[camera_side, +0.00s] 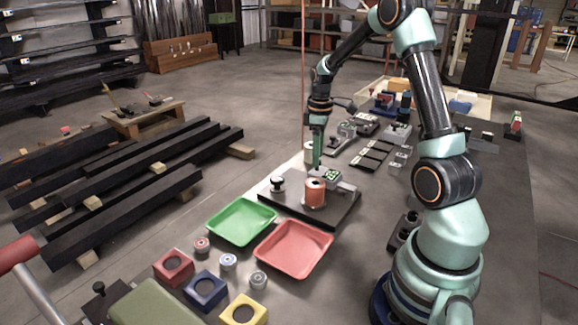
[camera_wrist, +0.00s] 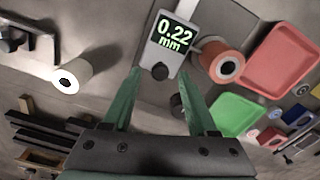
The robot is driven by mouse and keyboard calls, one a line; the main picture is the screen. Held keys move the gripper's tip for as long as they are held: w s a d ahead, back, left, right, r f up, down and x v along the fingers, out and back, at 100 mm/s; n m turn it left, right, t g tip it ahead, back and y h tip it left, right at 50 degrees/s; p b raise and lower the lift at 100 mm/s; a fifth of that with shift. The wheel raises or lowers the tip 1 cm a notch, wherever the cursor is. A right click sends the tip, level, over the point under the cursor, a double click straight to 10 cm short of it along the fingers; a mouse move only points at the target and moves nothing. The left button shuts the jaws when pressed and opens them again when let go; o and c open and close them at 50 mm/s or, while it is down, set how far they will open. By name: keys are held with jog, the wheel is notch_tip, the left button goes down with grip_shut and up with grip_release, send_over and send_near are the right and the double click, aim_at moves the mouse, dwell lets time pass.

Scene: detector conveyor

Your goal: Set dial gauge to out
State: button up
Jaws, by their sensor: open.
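The dial gauge (camera_side: 330,177) is a grey box with a lit green display, standing on a dark base plate (camera_side: 331,215). In the wrist view the gauge (camera_wrist: 168,52) reads 0.22 mm and has a dark round knob below the display. My gripper (camera_side: 317,167) points down close to the gauge in the side view. In the wrist view my gripper's (camera_wrist: 160,74) two green fingers are apart, one on each side of the gauge's lower end. Nothing is held. Whether the fingers touch the gauge cannot be told.
An orange-red spool (camera_side: 315,194) and a black knob (camera_side: 278,185) stand on the base plate. A white cylinder (camera_wrist: 72,77) stands left of the gauge in the wrist view. A green tray (camera_side: 240,222) and a red tray (camera_side: 293,249) lie in front.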

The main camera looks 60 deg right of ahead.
jog(key=shift+f, duration=0.55)
grip_shut()
jog(key=shift+r, duration=0.1)
dwell(1.0)
